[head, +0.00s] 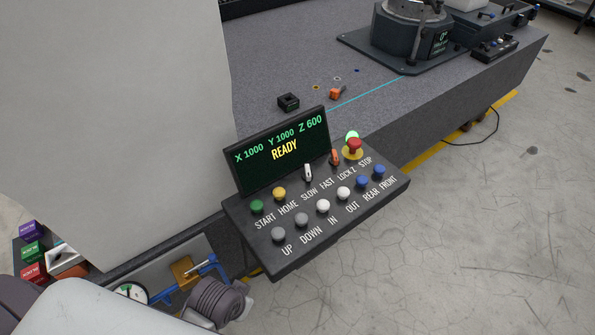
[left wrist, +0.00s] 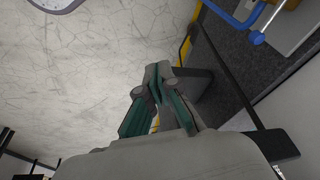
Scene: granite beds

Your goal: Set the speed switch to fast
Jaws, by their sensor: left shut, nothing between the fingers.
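The control panel (head: 330,215) stands tilted in the middle of the head view, its screen (head: 283,150) reading READY. The speed switch (head: 308,172) is a small white lever above the words SLOW and FAST. It stands close to upright, and I cannot tell surely which word it is set to. My left gripper (left wrist: 158,80) is shut and empty in the left wrist view, with green pads on its fingers. In the head view, what looks like the end of my left arm is below and left of the panel. My right gripper is not in view.
Right of the switch are the orange LOCK Z lever (head: 335,157) and red STOP button (head: 354,146). A green START button (head: 256,206) and yellow HOME button (head: 279,193) sit to its left. A grey granite bed (head: 290,60) lies behind; open floor (head: 480,220) is to the right.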

